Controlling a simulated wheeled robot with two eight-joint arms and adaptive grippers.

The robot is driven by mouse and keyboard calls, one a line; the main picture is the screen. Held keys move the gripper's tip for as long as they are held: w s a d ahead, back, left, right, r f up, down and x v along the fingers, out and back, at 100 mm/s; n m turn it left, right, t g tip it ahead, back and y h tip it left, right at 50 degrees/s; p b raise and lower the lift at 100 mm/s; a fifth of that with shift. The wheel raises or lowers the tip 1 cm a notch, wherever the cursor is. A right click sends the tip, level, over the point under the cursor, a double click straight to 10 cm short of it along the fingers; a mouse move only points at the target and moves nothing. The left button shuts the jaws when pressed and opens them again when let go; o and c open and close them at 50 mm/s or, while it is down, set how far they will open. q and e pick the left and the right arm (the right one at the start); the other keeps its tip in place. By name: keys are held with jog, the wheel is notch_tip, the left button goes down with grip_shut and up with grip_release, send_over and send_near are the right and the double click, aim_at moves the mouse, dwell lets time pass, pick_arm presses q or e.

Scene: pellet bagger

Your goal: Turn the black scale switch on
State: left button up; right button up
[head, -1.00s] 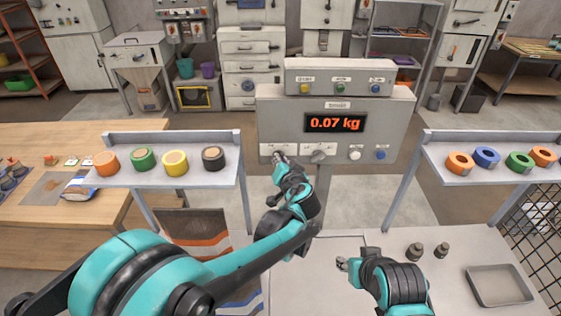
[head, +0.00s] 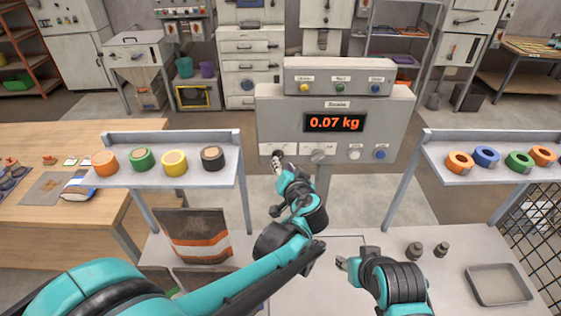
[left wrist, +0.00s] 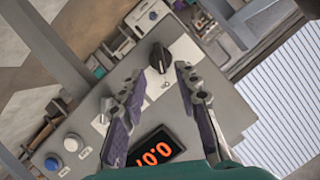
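The grey scale panel (head: 270,112) stands at the centre in the head view, its display (head: 335,122) lit with 0.07 kg. The black scale switch (left wrist: 160,58) is a knob on a white plate in the left wrist view; in the head view my left gripper (head: 279,164) overlaps its spot at the panel's lower left. In the left wrist view the left gripper (left wrist: 160,74) is open, its fingers apart and pointing toward the knob, with nothing between them. My right gripper (head: 346,264) is low over the bench; its finger gap is too small to judge.
A grey knob (head: 318,152), a white button (head: 355,154) and a blue button (head: 380,155) sit right of the switch. A shelf of tape rolls (head: 225,178) stands at left, another (head: 475,178) at right. A bag (head: 198,236) stands below the left shelf.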

pick_arm(q)
jog(key=v, duration=0.6)
jog(key=shift+s+r, duration=0.15)
jog(key=shift+s, duration=0.25)
